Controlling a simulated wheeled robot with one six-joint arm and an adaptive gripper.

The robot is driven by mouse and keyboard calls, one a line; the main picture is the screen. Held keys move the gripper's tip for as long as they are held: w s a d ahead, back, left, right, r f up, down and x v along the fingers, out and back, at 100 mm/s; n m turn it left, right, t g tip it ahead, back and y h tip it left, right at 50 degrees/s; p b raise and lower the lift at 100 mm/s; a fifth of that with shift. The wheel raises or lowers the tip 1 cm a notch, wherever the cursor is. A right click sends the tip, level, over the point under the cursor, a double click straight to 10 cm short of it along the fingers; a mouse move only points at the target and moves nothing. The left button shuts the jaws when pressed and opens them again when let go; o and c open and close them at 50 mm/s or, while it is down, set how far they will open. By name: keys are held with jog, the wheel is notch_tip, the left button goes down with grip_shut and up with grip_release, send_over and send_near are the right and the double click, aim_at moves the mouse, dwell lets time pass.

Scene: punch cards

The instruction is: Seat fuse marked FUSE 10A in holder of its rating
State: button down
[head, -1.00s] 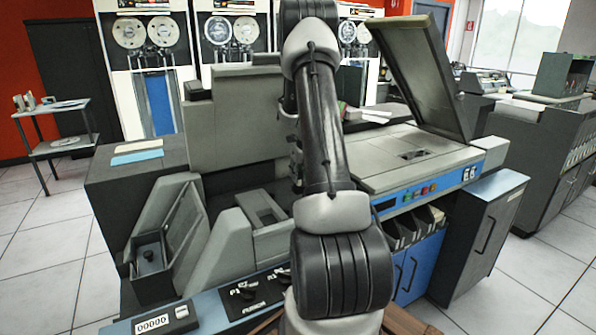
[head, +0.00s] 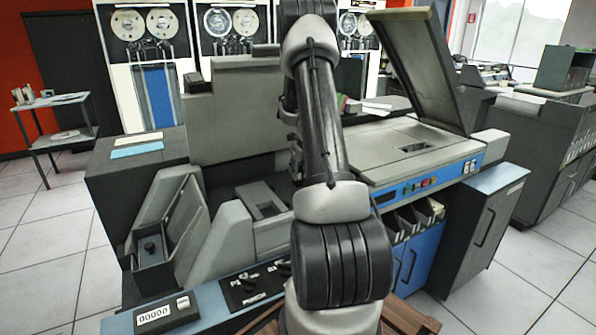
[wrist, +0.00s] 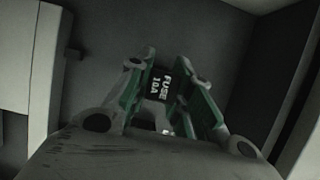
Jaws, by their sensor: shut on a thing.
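The fuse (wrist: 161,86) shows in the wrist view as a dark piece with white lettering that reads FUSE 10A. My gripper (wrist: 163,80) is shut on it, with a green-padded finger on each side. Behind the fuse is a dark grey surface, and I cannot tell how far away it is. No fuse holder can be made out in either view. In the head view my own arm covers the middle of the machine, and the gripper and fuse are hidden there.
The grey card machine (head: 232,125) fills the middle, with a raised lid (head: 420,65) at right. A blue cabinet (head: 418,265) and a grey cabinet (head: 487,230) stand at right. A pale wall (wrist: 38,90) borders the wrist view at left.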

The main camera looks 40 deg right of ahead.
jog(key=c, duration=1.2)
grip_release()
jog(key=shift+s+a+f, duration=0.15)
jog(key=shift+s+f, duration=0.1)
jog(key=shift+f, duration=0.15)
jog(key=shift+w+r, duration=0.1)
jog(key=shift+r, duration=0.1)
jog(key=shift+r, duration=0.3)
jog(key=d+v, duration=0.1)
jog(key=v, duration=1)
jog(key=shift+a, duration=0.4)
jog(key=shift+r, duration=0.1)
